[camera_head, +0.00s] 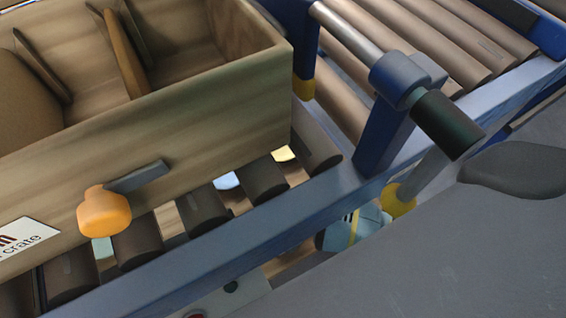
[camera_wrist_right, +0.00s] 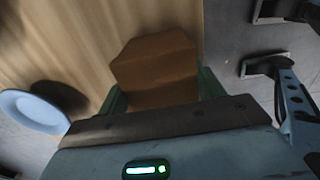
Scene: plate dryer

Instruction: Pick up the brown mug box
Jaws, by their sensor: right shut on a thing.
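The brown mug box (camera_wrist_right: 156,62) is in the right wrist view, a plain brown block with two visible faces. My right gripper (camera_wrist_right: 160,88) is shut on it, with a green finger at each side. Behind the box is a light wooden surface (camera_wrist_right: 70,35); I cannot tell whether the box touches it. I cannot make out the box in the head view. My left gripper is not in view.
A wooden crate (camera_head: 200,105) with upright dividers stands on a roller conveyor with a blue rail (camera_head: 240,237). A dark-ended crank-like part (camera_head: 445,122) sticks out at the right. A pale blue plate (camera_wrist_right: 33,110) lies left of the gripper.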

